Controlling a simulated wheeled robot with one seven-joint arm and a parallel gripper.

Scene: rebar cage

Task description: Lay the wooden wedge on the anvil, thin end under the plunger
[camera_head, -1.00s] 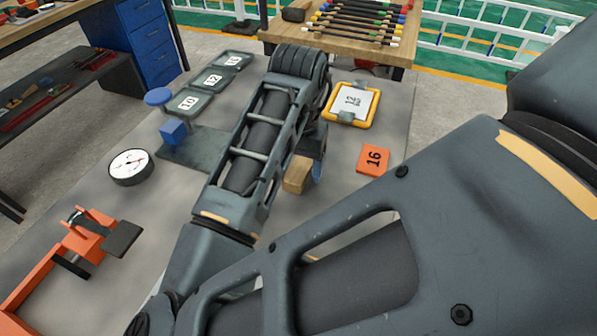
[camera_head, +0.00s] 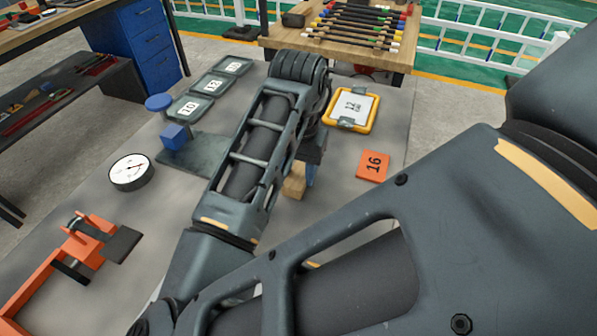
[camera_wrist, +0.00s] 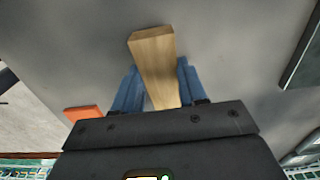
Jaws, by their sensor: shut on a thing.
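The wooden wedge (camera_head: 294,182) is a pale block held over the grey tabletop, partly hidden by my arm in the head view. In the wrist view the wedge (camera_wrist: 153,50) sticks out between two blue fingers. My gripper (camera_wrist: 156,75) is shut on it. In the head view my gripper (camera_head: 306,172) is mostly behind my forearm, with one blue finger showing. I cannot tell for sure which part is the anvil or the plunger. An orange frame with a dark pad (camera_head: 121,244) stands at lower left.
A round dial (camera_head: 131,171) lies between the plate and orange frame. Grey numbered trays (camera_head: 188,107) line the back left. The tabletop around the wedge looks clear.

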